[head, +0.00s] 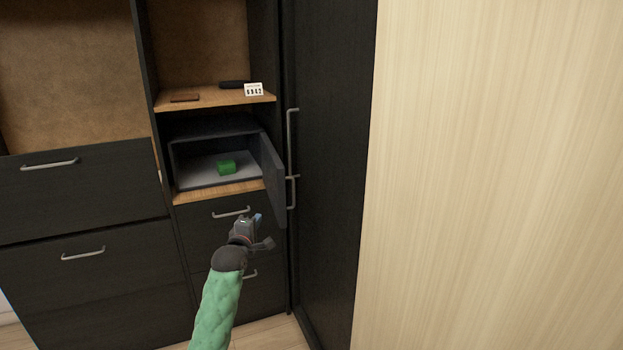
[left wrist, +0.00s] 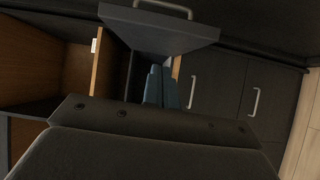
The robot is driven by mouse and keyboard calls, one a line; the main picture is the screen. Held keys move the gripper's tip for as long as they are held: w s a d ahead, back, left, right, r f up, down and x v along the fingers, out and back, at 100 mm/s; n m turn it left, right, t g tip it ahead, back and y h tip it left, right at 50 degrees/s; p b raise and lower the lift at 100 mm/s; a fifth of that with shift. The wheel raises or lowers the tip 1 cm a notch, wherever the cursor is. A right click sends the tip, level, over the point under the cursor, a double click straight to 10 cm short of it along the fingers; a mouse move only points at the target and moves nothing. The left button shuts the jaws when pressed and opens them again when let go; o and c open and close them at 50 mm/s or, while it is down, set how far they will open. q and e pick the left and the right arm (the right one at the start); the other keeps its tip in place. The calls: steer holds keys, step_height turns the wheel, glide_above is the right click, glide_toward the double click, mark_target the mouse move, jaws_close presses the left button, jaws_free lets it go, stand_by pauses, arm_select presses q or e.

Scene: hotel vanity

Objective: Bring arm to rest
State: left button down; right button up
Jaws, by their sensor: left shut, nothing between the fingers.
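My left gripper (head: 257,219) is in front of the drawers below the open safe in the head view, with its green-sleeved arm coming up from the bottom. Its bluish fingers (left wrist: 161,87) are together and empty in the left wrist view. The grey safe (head: 172,165) stands open in the cabinet niche, and a green box (head: 227,167) sits inside on its floor. The safe door (head: 272,170) is swung out to the right, just above and beyond the gripper. The door also shows in the left wrist view (left wrist: 160,32). My right gripper is not in view.
A shelf (head: 215,98) above the safe holds a white number sign (head: 254,89), a dark item (head: 235,84) and a flat brown item (head: 185,98). Dark drawers (head: 80,190) are at left. A tall dark door (head: 325,150) and a pale wood panel (head: 490,170) stand at right.

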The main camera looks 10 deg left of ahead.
arm_select(q)
steer(key=s+d+f+m+g, duration=0.4)
steer(key=s+f+m+g, duration=0.2)
steer(key=s+f+m, duration=0.5)
steer(key=s+d+f+m+g, duration=0.45)
steer(key=s+f+m, duration=0.35)
steer(key=s+f, duration=0.65)
steer(key=s+d+f+g, duration=0.1)
steer(key=s+f+g, duration=0.1)
steer(key=s+f, duration=0.5)
steer(key=s+d+f+g, duration=0.1)
steer(key=s+f, duration=0.6)
steer(key=s, duration=0.7)
steer(key=s+d+f+g, duration=0.1)
steer(key=s+f+g, duration=0.2)
steer(key=s+f, duration=0.5)
steer(key=s, duration=0.2)
steer(key=shift+s, duration=0.35)
